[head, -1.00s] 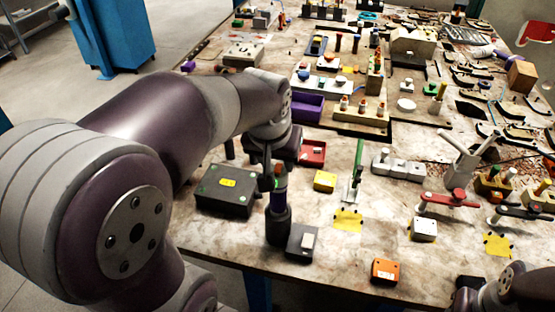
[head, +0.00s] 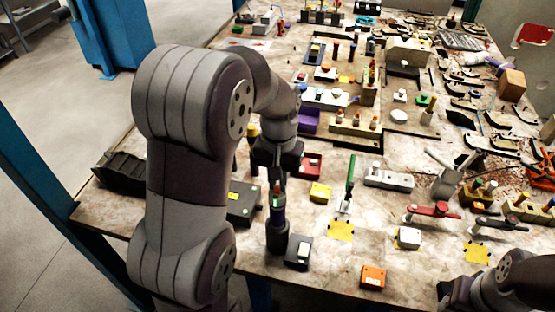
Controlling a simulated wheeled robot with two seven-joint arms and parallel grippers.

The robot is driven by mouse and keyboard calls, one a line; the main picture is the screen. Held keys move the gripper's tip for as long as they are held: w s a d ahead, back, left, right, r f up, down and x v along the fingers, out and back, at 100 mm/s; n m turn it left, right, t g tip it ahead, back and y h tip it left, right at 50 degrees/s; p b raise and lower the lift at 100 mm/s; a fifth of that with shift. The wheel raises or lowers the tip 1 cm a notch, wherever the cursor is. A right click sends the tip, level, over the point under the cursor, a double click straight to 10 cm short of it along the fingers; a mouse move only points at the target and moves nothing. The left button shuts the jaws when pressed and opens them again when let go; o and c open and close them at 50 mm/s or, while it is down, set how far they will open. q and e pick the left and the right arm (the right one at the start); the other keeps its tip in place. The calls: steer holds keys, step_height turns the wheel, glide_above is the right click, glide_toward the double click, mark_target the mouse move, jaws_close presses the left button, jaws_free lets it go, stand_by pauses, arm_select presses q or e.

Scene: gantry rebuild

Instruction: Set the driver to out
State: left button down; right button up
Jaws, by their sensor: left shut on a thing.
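The driver (head: 277,218) stands upright near the front edge of the table in the head view. My left gripper (head: 276,183) comes down from above and is shut on the top of the driver. The fingers and arm hide part of that top, and the driver's setting is too small to read. Only a link of my right arm shows at the lower right; its gripper is out of view.
A dark block with a pale switch (head: 298,250) stands beside the driver's foot. A dark box with a yellow label (head: 240,203) is to the left, partly behind my arm.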

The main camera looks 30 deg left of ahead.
arm_select(q)
steer(key=shift+r+g, duration=0.15)
steer(key=shift+g, duration=0.15)
steer(key=shift+f, duration=0.25)
arm_select(e)
steer(key=shift+s+r, duration=0.1)
steer(key=shift+r, duration=0.5)
arm_select(q)
steer(key=c, duration=1.1)
jaws_free()
steer(key=r+p, duration=0.1)
steer(key=r, duration=0.1)
steer(key=r+p, duration=0.1)
steer(key=r, duration=0.1)
steer(key=shift+w+r+p, duration=0.2)
steer(key=shift+r+p, duration=0.15)
steer(key=r+p, duration=0.8)
steer(key=shift+w+a, duration=0.15)
steer(key=shift+w, duration=0.15)
arm_select(e)
step_height(320, 180, up, 11)
